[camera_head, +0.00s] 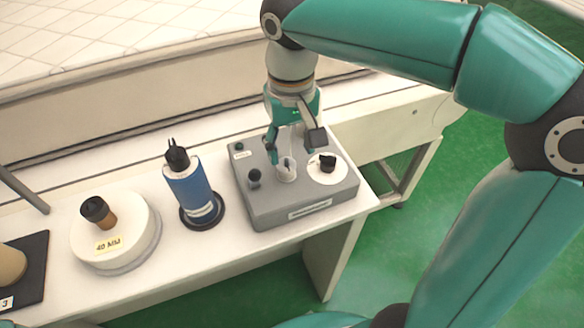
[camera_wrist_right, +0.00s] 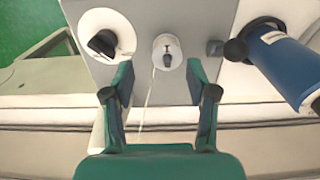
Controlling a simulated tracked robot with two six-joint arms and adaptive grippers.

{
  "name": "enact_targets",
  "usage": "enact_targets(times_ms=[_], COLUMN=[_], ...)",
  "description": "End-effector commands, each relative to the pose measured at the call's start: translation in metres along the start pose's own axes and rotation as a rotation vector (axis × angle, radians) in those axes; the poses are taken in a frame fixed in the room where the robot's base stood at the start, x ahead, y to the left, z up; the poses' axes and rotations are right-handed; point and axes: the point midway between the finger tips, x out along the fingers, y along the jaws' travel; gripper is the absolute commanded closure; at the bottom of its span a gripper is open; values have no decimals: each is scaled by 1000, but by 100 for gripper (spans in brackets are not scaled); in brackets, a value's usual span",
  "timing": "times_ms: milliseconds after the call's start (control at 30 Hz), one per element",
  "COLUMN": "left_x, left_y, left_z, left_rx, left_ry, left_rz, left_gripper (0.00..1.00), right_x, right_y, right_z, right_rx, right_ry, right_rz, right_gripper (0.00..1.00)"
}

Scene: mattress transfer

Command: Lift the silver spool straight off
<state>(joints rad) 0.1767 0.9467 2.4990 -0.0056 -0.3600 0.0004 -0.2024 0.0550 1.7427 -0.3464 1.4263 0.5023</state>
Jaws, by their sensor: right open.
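The silver spool (camera_head: 287,172), a small pale cylinder, stands upright on the grey box-shaped unit (camera_head: 258,208) on the table. In the right wrist view the spool (camera_wrist_right: 167,42) shows from above, with a dark pin in its middle and a thin pale line running from it. My right gripper (camera_head: 289,153) points down over the spool, with its fingers open and apart on both sides. In the wrist view the open fingertips (camera_wrist_right: 161,72) lie just short of the spool, with nothing held between them. My left gripper is in neither view.
A white disc with a black knob (camera_head: 327,164) and a small dark knob (camera_head: 254,178) flank the spool. Left of the unit stand a blue cylinder (camera_head: 188,190) and a white round drum (camera_head: 135,240). A low wall runs behind the table.

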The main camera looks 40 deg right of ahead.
Motion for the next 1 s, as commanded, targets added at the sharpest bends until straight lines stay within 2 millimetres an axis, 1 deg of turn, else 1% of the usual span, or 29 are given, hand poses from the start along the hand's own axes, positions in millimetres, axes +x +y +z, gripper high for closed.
enact_targets(times_ms=[167, 300, 400, 533, 733, 967, 1000], left_x=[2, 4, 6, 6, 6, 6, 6], left_y=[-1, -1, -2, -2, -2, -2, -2], left_z=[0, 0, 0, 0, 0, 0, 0], left_rx=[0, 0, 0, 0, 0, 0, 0], left_ry=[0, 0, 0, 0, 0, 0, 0], left_rz=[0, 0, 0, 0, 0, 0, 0], left_gripper=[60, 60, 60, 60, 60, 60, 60], right_x=[13, 34, 46, 53, 53, 53, 53], right_y=[-2, -7, -7, -7, -7, -7, -7], right_z=[0, 0, 0, 0, -1, -1, -1], right_rx=[-1, -2, 0, -1, -1, -1, -1], right_ry=[-3, -4, -3, -1, 0, 0, 0], right_rz=[1, 1, 1, 0, 0, 0, 0], right_gripper=[43, 43, 43, 43, 43, 81, 88])
